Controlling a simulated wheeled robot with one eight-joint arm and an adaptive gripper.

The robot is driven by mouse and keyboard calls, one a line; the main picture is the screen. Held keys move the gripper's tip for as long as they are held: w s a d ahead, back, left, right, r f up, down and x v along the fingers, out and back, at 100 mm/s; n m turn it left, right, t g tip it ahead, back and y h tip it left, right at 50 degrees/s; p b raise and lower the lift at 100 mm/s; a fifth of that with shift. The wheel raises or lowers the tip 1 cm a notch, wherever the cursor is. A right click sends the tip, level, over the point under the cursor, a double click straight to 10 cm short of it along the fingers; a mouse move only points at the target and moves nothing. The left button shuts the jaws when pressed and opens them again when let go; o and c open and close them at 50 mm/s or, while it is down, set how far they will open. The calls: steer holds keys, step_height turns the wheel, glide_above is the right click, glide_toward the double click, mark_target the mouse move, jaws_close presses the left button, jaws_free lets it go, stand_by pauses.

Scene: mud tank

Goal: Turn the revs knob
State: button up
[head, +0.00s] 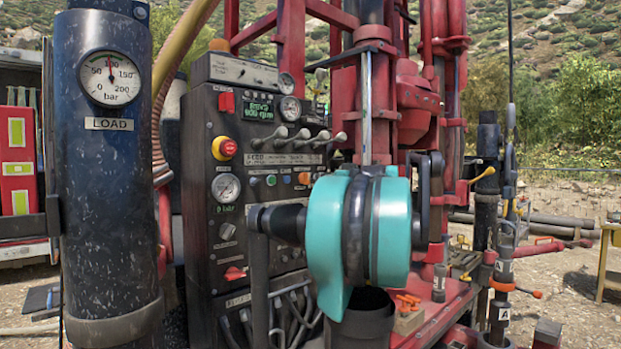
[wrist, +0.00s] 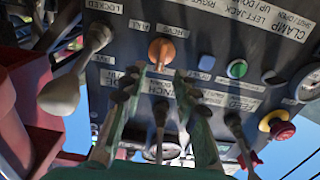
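The black control panel (head: 200,150) stands left of centre in the head view, with a small green display (head: 259,107) that seems to read revs and 600 rpm. A grey knob (head: 227,230) and a red knob (head: 234,273) sit low on the panel. An orange knob (head: 304,178) sits at its right; it also shows in the wrist view (wrist: 162,51). My gripper (wrist: 160,80) is open and empty in the wrist view, its fingertips just short of the orange knob. The head view hides the gripper behind my teal arm.
Several levers (head: 290,138) stick out of the panel; one white-ended lever (wrist: 60,95) is close left of my fingers. A red emergency stop (wrist: 280,128) and a green button (wrist: 237,69) are to the right. A black cylinder (head: 110,210) with a gauge stands left.

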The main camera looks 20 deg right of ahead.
mark_target(306, 179)
steer(key=x, duration=0.4)
steer(key=shift+w+a, duration=0.1)
steer(key=shift+w, duration=0.2)
jaws_close()
